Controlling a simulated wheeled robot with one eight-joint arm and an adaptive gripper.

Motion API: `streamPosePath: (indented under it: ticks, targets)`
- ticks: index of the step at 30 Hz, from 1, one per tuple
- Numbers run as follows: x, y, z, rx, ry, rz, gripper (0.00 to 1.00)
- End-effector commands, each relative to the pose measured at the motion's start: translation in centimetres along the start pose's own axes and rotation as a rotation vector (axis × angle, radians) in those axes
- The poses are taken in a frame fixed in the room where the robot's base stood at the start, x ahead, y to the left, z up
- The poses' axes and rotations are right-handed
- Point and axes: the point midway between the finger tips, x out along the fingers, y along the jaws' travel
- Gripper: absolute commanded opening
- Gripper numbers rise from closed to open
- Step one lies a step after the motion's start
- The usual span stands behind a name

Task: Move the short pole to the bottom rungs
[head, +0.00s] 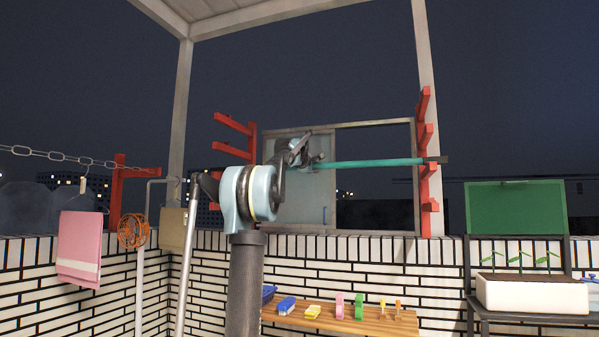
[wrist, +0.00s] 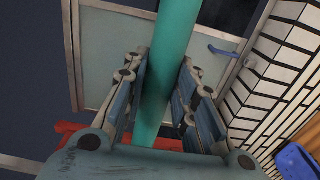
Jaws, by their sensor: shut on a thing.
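The short pole (head: 370,163) is teal with a dark right end. It is roughly level in the head view, and its right end crosses the right red rack (head: 427,190) near a middle rung; contact with the rung cannot be told. My gripper (head: 311,160) is shut on the pole towards its left end. In the wrist view the pole (wrist: 168,60) runs between the two blue-padded fingers of my gripper (wrist: 160,95). The left red rack (head: 236,124) shows its upper rungs behind my arm. Its lower part is mostly hidden by my arm.
A framed sliding window (head: 375,124) stands behind the pole. Below is a wooden shelf (head: 345,319) with clips and brushes. A white planter (head: 532,294) and green board (head: 516,208) are at right. A pink towel (head: 79,248) hangs at left.

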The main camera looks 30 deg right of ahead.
Motion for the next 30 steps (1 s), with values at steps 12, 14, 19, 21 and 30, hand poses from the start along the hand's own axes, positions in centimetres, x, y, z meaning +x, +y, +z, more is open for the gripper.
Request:
streamPosePath:
  ticks: [12,14,19,21,30]
  targets:
    - [0.1,0.6,0.0,0.000,0.000,0.000,0.00]
    - [0.0,0.8,0.0,0.000,0.000,0.000,0.00]
    - [0.0,1.2,0.0,0.000,0.000,0.000,0.00]
    - [0.0,1.4,0.0,0.000,0.000,0.000,0.00]
    - [0.0,2.1,0.0,0.000,0.000,0.000,0.00]
